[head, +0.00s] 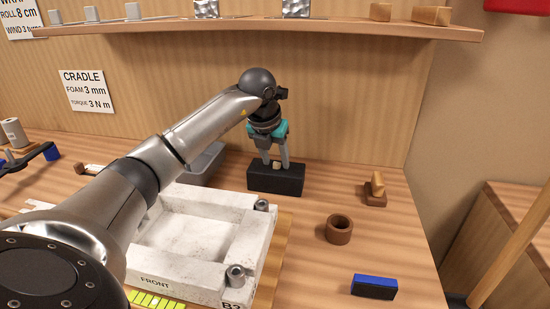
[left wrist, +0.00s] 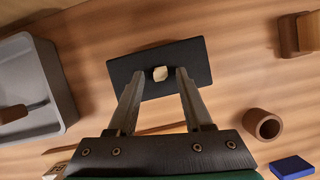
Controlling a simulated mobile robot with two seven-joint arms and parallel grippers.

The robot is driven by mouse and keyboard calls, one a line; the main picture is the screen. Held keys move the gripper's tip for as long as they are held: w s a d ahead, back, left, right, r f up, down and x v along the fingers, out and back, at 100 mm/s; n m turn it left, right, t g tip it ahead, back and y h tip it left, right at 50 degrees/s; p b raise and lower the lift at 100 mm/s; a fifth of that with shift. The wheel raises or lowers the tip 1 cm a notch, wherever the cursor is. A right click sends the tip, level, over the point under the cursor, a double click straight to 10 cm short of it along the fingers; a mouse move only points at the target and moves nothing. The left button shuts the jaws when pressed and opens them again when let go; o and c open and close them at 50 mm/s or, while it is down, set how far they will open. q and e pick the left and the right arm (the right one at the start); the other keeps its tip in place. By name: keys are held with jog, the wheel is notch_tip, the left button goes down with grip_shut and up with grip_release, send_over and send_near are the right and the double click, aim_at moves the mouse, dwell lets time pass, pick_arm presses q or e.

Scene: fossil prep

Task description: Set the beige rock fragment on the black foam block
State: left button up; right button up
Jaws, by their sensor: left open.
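The beige rock fragment (left wrist: 160,73) rests on top of the black foam block (left wrist: 199,72), near its middle, in the left wrist view. In the head view the fragment (head: 276,164) shows as a small pale lump on the block (head: 290,183), between the fingers. My left gripper (head: 277,163) is open, pointing down over the block. In the left wrist view its fingertips (left wrist: 159,74) stand on either side of the fragment, with a gap showing at each side. My right gripper is not seen in either view.
A white plaster cradle (head: 252,255) marked FRONT stands in front of the block. A grey tray (head: 205,163) lies to the block's left. A brown ring (head: 339,230), a wooden piece on a base (head: 376,190) and a blue-and-black block (head: 374,287) stand to the right, with clear tabletop between.

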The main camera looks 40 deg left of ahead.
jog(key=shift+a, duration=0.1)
pick_arm(q)
jog(key=shift+r, duration=0.25)
jog(key=p+v, duration=0.2)
jog(key=v, duration=0.9)
jog(key=shift+s+r, duration=0.25)
jog(key=shift+r, duration=0.1)
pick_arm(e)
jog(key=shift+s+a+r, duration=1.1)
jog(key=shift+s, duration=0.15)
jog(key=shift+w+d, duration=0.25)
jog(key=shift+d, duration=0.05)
